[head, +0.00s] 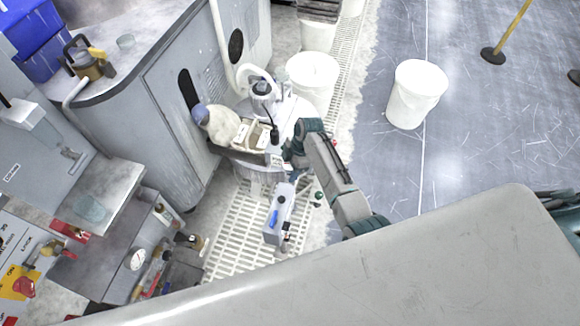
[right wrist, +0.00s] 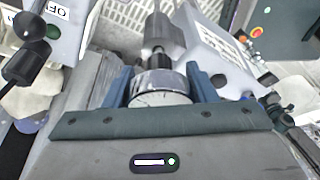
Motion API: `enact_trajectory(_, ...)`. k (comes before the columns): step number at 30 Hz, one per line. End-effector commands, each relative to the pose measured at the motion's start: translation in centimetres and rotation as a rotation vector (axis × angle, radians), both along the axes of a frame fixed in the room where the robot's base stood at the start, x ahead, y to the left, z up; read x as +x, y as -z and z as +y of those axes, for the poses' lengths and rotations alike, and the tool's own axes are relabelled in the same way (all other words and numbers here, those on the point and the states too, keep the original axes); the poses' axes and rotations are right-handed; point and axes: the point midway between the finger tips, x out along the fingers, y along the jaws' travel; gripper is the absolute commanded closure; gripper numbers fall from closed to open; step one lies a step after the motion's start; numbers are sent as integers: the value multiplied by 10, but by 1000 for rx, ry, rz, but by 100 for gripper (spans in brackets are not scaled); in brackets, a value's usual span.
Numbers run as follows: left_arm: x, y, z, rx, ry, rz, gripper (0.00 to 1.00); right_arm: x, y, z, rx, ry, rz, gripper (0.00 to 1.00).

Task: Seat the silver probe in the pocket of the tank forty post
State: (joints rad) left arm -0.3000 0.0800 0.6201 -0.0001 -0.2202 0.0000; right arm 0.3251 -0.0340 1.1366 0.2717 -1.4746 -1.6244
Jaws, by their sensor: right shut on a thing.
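In the right wrist view my right gripper (right wrist: 160,76) is shut on the silver probe (right wrist: 160,88), with a blue finger on each side of its round silver body. A darker grey and black part (right wrist: 157,38) shows beyond the probe; I cannot tell whether it belongs to it. In the head view my right arm reaches in from the lower right to the middle, and the probe is too small to make out there. A pale box with a blue patch (head: 281,208) stands close by. I cannot read which post is tank forty, and no pocket shows clearly. My left gripper is out of view.
A labelled box with a black knob (right wrist: 40,38) is close on the left in the wrist view. A pale control box (right wrist: 212,52) is close on the right. White buckets (head: 416,94) stand on the floor. White floor grating (head: 240,230) lies below.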

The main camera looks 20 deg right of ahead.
Motion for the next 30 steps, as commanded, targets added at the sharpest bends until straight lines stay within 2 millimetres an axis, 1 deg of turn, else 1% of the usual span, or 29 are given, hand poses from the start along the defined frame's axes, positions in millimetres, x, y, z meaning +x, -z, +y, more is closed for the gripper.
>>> enact_trajectory(20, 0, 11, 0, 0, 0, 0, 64, 0, 18, 0, 0, 0, 0, 72)
enact_trajectory(21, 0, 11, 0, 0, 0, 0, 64, 0, 18, 0, 0, 0, 0, 47)
enact_trajectory(23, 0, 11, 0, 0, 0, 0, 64, 0, 17, 0, 0, 0, 0, 35)
enact_trajectory(24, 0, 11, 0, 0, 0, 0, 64, 0, 17, 0, 0, 0, 0, 27)
enact_trajectory(25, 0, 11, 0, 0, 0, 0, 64, 0, 17, 0, 0, 0, 0, 23)
enact_trajectory(30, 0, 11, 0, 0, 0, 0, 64, -1, 18, 0, 0, -1, 2, 23)
